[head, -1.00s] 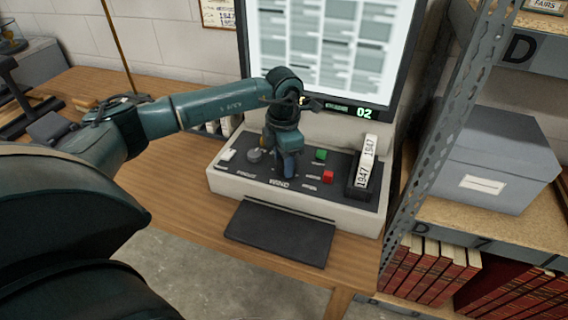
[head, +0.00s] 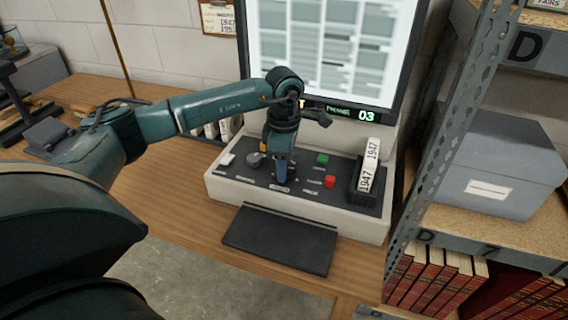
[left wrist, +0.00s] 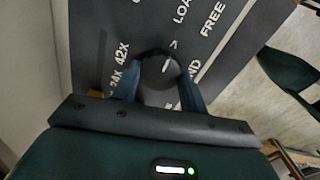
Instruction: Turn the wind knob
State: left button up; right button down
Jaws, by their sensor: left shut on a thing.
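The wind knob is a dark round knob (left wrist: 160,70) with a pale pointer mark, seen in the left wrist view between the blue fingertips. My left gripper (left wrist: 162,88) is shut on it, one finger at each side. In the head view the left gripper (head: 281,172) points down onto the control panel (head: 310,181), and its fingers mostly hide the knob. Printed labels, including "FREE" and a partly covered word ending in "ND", lie around the knob. The small display (head: 352,113) under the screen reads 03. My right gripper is not in view.
A grey knob (head: 256,160) sits left of the gripper; a green button (head: 322,159) and a red button (head: 330,181) sit to its right. A lit screen (head: 325,45) stands behind, a metal shelf (head: 450,130) at right.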

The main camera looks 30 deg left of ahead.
pick_arm(q)
jog(key=shift+r, duration=0.1)
jog(key=o, duration=1)
notch_tip(320, 180, up, 13)
dwell(0.7)
